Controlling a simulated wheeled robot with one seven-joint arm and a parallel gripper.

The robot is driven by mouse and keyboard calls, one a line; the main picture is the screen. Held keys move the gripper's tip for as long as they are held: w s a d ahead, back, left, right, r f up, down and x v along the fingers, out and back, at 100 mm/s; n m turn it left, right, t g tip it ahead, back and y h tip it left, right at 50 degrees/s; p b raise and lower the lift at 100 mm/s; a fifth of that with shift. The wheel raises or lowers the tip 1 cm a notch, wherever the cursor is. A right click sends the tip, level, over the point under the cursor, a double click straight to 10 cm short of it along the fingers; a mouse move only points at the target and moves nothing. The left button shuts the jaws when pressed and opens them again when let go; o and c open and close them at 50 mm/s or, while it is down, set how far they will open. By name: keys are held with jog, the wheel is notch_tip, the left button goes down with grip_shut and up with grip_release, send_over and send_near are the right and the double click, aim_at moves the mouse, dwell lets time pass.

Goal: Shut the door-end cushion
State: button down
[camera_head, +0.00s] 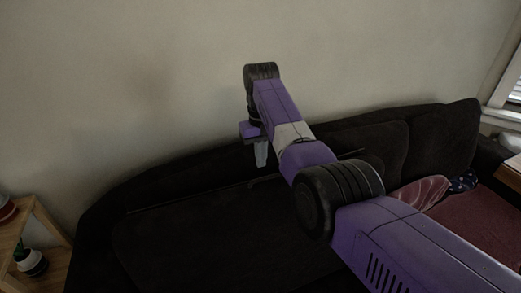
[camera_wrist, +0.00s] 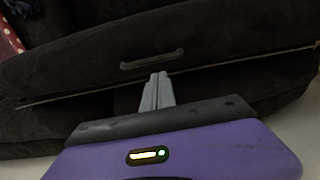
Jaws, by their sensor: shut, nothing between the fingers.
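The dark sofa cushion (camera_head: 190,240) fills the lower middle of the head view, with a thin pale edge line along its far side. I cannot tell from the head view how far it stands open. In the wrist view the dark cushion (camera_wrist: 75,62) shows a handle (camera_wrist: 152,60) and a thin board edge under it, with a dark gap below. My gripper (camera_head: 262,163) points down beside that edge, near the wall. Its fingers are together and empty, and their tips (camera_wrist: 157,76) appear just short of the handle. Whether they touch the cushion is unclear.
A dark back cushion (camera_head: 455,135) stands at the right end of the sofa. A red blanket (camera_head: 485,230) and a pink cushion (camera_head: 425,192) lie at the right. A wooden shelf (camera_head: 42,225) with a potted plant (camera_head: 32,262) is at the left. The wall (camera_head: 130,80) is close behind my gripper.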

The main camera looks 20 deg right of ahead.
send_over(261, 184)
jog(key=shift+w+f, duration=0.1)
jog(key=shift+f, duration=2.4)
